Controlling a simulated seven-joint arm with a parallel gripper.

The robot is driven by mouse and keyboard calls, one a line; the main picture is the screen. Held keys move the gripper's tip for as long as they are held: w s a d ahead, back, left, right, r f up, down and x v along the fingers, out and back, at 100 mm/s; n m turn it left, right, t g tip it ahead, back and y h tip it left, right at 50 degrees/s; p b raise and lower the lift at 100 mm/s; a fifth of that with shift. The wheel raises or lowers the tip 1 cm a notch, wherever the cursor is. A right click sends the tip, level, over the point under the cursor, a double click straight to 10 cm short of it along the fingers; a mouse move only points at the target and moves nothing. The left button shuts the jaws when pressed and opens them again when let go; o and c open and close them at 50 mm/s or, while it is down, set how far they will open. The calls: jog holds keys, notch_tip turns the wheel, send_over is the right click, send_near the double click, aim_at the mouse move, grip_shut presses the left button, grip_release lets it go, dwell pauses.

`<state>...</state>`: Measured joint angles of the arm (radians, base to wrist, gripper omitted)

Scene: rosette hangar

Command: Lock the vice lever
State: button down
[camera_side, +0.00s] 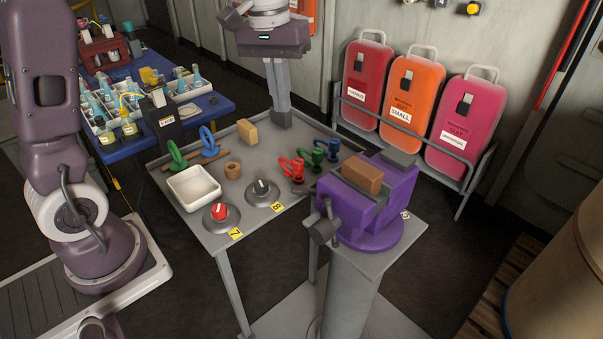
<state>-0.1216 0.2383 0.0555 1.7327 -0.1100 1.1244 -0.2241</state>
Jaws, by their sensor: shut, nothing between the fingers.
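The purple vice (372,222) stands on a grey pedestal at the right end of the work table. A brown block (362,177) sits between its jaws. The dark grey vice lever (323,226) is on the vice's near left side, with its bar roughly upright; whether it is locked cannot be told. My gripper (281,118) points down over the back of the table, behind and to the left of the vice. Its long grey fingers are shut and empty, well apart from the lever.
The grey table (262,215) holds a white tray (193,188), a red knob (219,212), a grey knob (262,188), a wooden block (247,131), green and blue rings, and red, green and blue clamps (312,157). Suit cases (410,92) stand on a rack behind the vice.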

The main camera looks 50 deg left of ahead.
jog(key=w+a+f+n+g, duration=0.2)
jog(key=w+a+f, duration=0.1)
jog(key=w+f, duration=0.4)
jog(key=n+g, duration=0.1)
send_over(300, 173)
jog(key=shift+h, duration=0.4)
jog(key=f, duration=0.7)
jog(key=shift+w+f, duration=0.3)
jog(key=shift+w, duration=0.1)
jog(key=x, duration=1)
jog(key=shift+s, duration=0.1)
